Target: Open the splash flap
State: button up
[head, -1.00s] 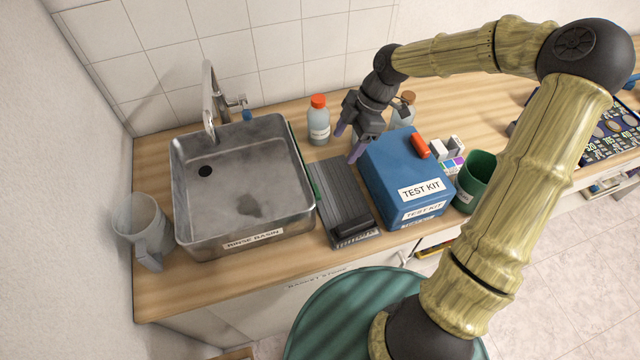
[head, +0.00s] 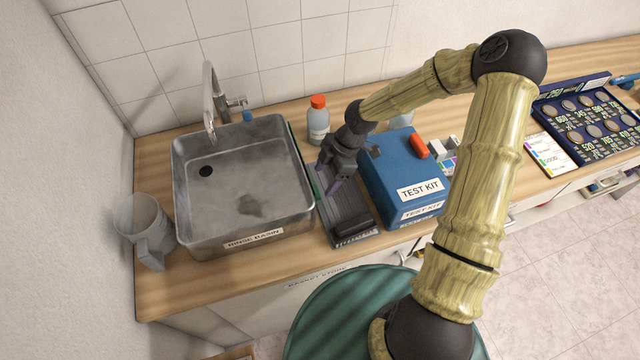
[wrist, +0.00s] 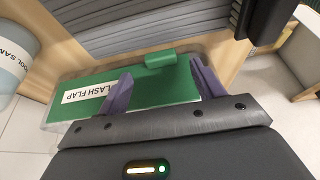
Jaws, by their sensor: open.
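The splash flap (wrist: 148,90) is a green panel with a clear border and a white label, partly hidden by my fingers in the wrist view. A small green tab (wrist: 160,60) sticks out at its edge. In the head view the flap (head: 308,172) shows only as a thin green strip along the right side of the steel rinse basin (head: 300,222), apparently upright. My gripper (head: 334,188) is over the ribbed grey tray just right of the flap. Its purple fingers (wrist: 163,82) are apart and empty, with the tab lying between them in the picture. I cannot tell whether they touch it.
The ribbed grey tray (head: 352,226) lies between the basin and the blue test kit box (head: 385,185). A bottle with an orange cap (head: 318,125) stands behind my gripper. A clear jug (head: 145,228) stands left of the basin. The counter's front left is clear.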

jog(key=x, duration=0.4)
jog(key=shift+a+f, duration=0.15)
jog(key=shift+f, duration=0.1)
jog(key=c, duration=1.4)
